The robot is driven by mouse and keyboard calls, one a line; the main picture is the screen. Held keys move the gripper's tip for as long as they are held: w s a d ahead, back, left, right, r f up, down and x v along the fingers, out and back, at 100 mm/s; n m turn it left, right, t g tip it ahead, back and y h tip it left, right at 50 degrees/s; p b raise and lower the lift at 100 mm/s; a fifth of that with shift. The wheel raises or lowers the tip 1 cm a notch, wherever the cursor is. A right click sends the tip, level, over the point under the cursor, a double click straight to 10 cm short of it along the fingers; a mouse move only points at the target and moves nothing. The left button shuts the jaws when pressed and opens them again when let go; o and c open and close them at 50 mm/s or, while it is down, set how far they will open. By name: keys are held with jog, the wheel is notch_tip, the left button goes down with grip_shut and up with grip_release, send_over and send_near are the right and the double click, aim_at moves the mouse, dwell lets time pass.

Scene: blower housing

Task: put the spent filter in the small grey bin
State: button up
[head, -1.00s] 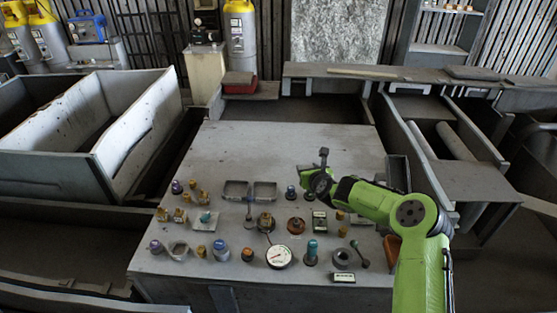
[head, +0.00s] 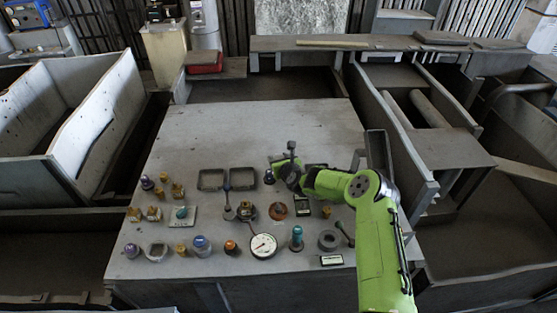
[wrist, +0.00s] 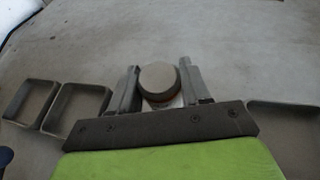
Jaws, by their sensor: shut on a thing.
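My gripper (wrist: 158,82) is shut on a round, grey-topped piece (wrist: 157,77), which stands between its two dark fingers in the wrist view. This looks like the spent filter; its lower part is mostly hidden. The left bin (head: 201,183) and right bin (head: 234,188) stand side by side, and also show at the left of the wrist view (wrist: 50,126). Another grey bin (wrist: 284,104) is at the wrist view's right edge.
Several knobs and fittings crowd the table's near half, with a round dial gauge (head: 263,246) at the front. The far half of the tabletop (head: 260,125) is clear. Large grey walled boxes stand left (head: 90,130) and right of the table.

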jog(key=shift+f, duration=0.1)
jog(key=o, duration=1.2)
jog(key=shift+o, duration=0.2)
